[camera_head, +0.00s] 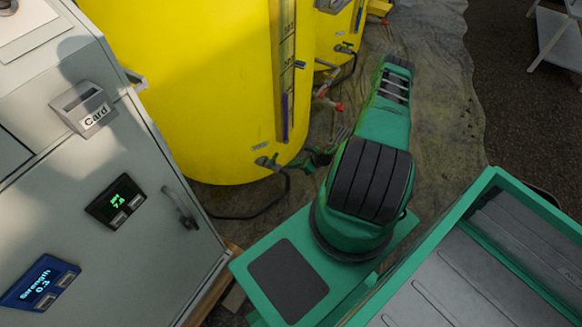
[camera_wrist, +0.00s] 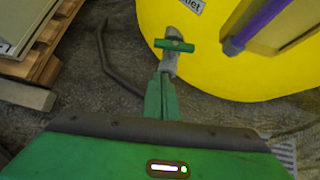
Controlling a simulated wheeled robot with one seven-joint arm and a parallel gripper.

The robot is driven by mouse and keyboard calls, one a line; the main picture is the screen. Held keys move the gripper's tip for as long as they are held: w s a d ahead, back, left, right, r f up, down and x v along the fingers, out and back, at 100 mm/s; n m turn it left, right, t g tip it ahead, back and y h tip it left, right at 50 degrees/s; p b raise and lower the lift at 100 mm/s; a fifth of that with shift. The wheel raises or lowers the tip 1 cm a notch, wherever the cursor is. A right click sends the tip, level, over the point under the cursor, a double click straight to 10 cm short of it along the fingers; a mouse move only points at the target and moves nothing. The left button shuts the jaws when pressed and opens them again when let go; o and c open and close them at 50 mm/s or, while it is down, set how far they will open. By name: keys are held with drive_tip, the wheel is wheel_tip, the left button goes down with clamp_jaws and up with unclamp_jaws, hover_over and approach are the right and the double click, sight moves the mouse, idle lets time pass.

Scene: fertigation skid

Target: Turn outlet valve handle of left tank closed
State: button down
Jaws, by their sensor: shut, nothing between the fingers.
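The left tank (camera_head: 205,90) is a large yellow cylinder; its lower wall fills the upper right of the wrist view (camera_wrist: 225,65). Its outlet valve (camera_head: 268,162) sits low on the tank front. In the wrist view the valve's green bar handle (camera_wrist: 174,45) lies crosswise over the grey valve body (camera_wrist: 169,65). My gripper (camera_wrist: 163,82) has its green fingers together, with nothing between them. The fingertips are just below the handle in the picture, by the valve body; I cannot tell whether they touch. In the head view my gripper (camera_head: 318,157) is low, right of the valve.
A grey cabinet (camera_head: 130,240) with displays and a card slot stands at left. A second yellow tank (camera_head: 335,35) with red-handled fittings (camera_head: 338,107) is behind. A dark hose (camera_wrist: 110,65) runs from the valve along the floor. A wooden pallet (camera_wrist: 45,50) lies left of the valve.

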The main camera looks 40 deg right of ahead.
sight(273, 161)
drive_tip(key=w+a+f, duration=0.3)
drive_tip(key=w, duration=0.3)
drive_tip(key=shift+w+a+f, duration=0.2)
drive_tip(key=shift+w+f, duration=0.1)
drive_tip(key=shift+w, duration=0.1)
